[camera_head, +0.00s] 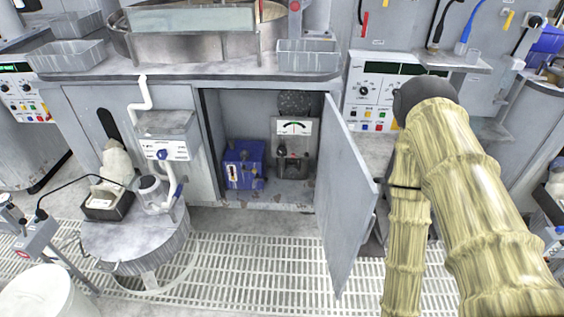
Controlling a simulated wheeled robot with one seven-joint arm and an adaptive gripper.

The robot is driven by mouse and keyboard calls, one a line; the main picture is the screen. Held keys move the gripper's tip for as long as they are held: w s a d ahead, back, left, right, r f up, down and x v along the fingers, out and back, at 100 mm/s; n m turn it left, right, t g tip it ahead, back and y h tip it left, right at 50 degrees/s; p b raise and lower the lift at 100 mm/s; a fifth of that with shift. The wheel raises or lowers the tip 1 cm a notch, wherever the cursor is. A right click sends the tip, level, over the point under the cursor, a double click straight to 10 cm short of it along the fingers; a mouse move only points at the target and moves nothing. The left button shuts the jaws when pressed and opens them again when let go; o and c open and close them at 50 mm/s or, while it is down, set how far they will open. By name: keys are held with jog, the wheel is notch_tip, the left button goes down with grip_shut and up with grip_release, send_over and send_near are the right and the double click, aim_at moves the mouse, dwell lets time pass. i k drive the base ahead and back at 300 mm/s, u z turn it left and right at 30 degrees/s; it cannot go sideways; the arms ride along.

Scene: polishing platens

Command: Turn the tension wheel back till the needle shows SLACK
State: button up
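A cabinet under the worktop stands open. Inside at its right is a gauge (294,127) with a pale face and a small green mark; its needle and lettering are too small to read. A dark, round, rough-surfaced disc (294,103) sits just above the gauge; I cannot tell whether it is the tension wheel. Dark fittings (292,162) sit below the gauge. My arm, in a yellowish sleeve, rises at the right and bends back down outside the open door. My gripper is not visible, and nothing shows it touching the gauge or disc.
The grey cabinet door (345,190) swings out towards me, between my arm and the opening. A blue box (244,165) stands inside at the left. A round grey stand (135,240) with a jar is at the front left. The grated floor (270,260) before the cabinet is clear.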

aim_at(281, 150)
jog(key=k, duration=0.95)
jog(key=u, duration=0.75)
jog(key=i, duration=0.65)
jog(key=u, duration=0.8)
jog(key=i, duration=0.8)
jog(key=z, duration=0.45)
jog(key=i, duration=0.7)
jog(key=z, duration=0.85)
jog(key=i, duration=0.3)
jog(key=z, duration=0.35)
